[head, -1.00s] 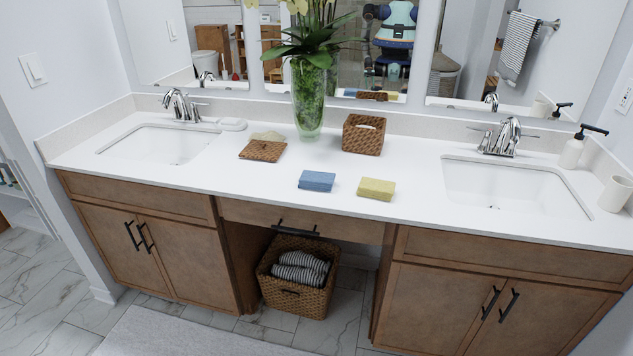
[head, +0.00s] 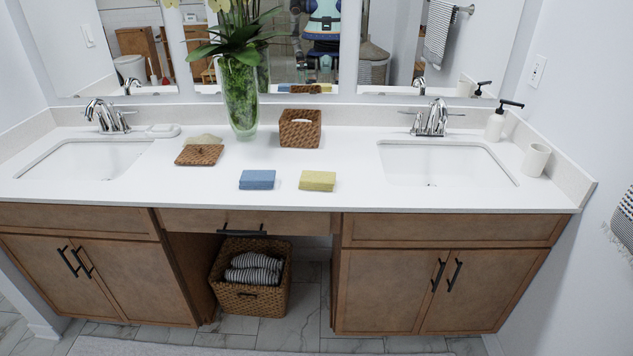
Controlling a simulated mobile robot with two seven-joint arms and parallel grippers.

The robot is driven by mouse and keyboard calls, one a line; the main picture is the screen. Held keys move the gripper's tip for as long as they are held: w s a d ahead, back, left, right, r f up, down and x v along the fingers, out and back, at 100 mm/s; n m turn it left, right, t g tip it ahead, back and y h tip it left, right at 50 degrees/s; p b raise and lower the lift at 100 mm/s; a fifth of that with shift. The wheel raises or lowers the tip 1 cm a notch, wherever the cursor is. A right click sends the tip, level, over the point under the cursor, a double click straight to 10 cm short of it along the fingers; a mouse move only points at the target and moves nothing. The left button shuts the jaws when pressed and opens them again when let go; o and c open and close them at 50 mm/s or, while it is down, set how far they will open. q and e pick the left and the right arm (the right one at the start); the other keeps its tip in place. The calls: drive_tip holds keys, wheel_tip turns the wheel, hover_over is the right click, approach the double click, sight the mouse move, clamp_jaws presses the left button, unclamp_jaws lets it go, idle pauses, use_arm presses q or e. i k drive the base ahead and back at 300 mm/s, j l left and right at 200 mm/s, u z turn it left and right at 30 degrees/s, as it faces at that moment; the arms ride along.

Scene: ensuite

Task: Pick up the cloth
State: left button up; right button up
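A folded blue cloth or sponge-like block (head: 257,180) lies flat on the white counter, near its front edge and left of the picture's middle. A similar yellow one (head: 317,181) lies just right of it, with a small gap between them. I cannot tell which is the task's cloth. Rolled striped grey and white towels (head: 254,267) sit in a woven basket (head: 249,298) under the counter. Part of a striped towel (head: 626,222) hangs at the right edge. Neither of my grippers shows in the head view.
The white counter (head: 350,196) holds a sink on each side. A glass vase with plants (head: 238,95), a woven box (head: 300,128), a woven tray (head: 199,154), a soap dispenser (head: 495,124) and a cup (head: 535,160) stand on it. The front-middle counter is mostly clear.

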sight(251, 179)
drive_tip(key=j+z, duration=0.15)
drive_tip(key=z, duration=0.2)
drive_tip(key=i+j+z, duration=0.1)
drive_tip(key=z, duration=0.3)
drive_tip(key=j+z, duration=0.2)
drive_tip(key=z, duration=0.15)
drive_tip(key=j+z, duration=0.45)
drive_tip(key=j, duration=0.5)
drive_tip(key=k+l, duration=0.05)
